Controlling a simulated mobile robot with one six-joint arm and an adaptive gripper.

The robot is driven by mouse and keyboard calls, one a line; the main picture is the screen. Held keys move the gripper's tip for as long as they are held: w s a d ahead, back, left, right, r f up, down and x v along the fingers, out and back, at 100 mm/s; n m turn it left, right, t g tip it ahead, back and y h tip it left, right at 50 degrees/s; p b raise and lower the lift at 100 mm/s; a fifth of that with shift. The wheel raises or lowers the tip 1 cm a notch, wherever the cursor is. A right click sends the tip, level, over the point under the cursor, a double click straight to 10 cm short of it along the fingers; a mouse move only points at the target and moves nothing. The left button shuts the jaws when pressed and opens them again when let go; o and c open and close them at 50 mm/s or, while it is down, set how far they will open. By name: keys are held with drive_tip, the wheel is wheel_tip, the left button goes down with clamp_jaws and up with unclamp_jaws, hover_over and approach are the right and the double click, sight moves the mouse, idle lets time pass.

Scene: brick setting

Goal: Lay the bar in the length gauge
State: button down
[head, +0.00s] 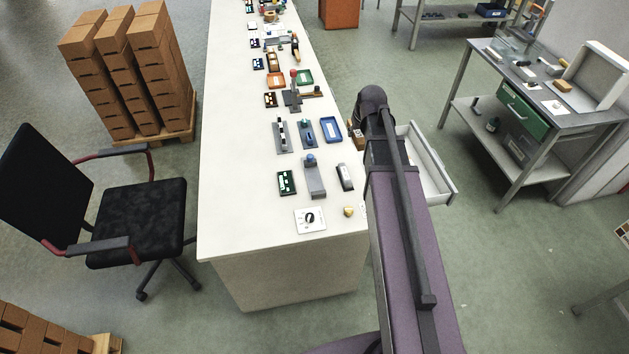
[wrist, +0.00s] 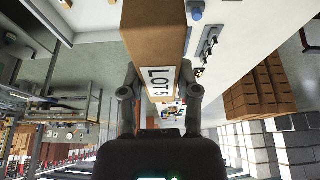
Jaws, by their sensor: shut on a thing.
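My gripper (wrist: 160,92) is shut on a long brown block (wrist: 152,35) with a white label reading "LOT" and a partly cut mark. The block runs away from the fingers to the top of the wrist view. I cannot tell for sure that it is the bar. In the head view my arm hides the gripper; brown pieces (head: 356,139) show just left of the arm, at the bench's right edge. A long grey fixture with a blue knob (head: 314,180) lies on the bench and may be the length gauge; I cannot tell for certain.
The white bench (head: 238,180) holds several fixtures, a blue tray (head: 331,129), a dark grey block (head: 345,176) and a dial plate (head: 310,219). Its left side is clear. An open drawer (head: 428,165) juts out behind my arm. A chair (head: 130,215) stands left.

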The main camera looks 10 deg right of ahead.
drive_tip(key=shift+d, duration=0.2)
drive_tip(key=shift+s+f+b, duration=0.1)
drive_tip(key=shift+f+b, duration=0.3)
drive_tip(key=s+a+f+b, duration=0.1)
drive_tip(key=f+b, duration=0.7)
drive_tip(key=s+a+f+b, duration=0.1)
drive_tip(key=f+b, duration=0.8)
drive_tip(key=a+f+b, duration=0.1)
drive_tip(key=f+b, duration=0.8)
drive_tip(key=shift+s+a+f, duration=0.15)
drive_tip(key=shift+s+a, duration=0.25)
drive_tip(key=shift+w, duration=0.1)
drive_tip(key=b, duration=0.2)
hover_over(314, 179)
drive_tip(key=s, duration=0.1)
drive_tip(key=shift+s+f, duration=0.1)
drive_tip(key=shift+f, duration=0.65)
drive_tip(key=shift+f+b, duration=1.65)
drive_tip(key=shift+f, duration=0.1)
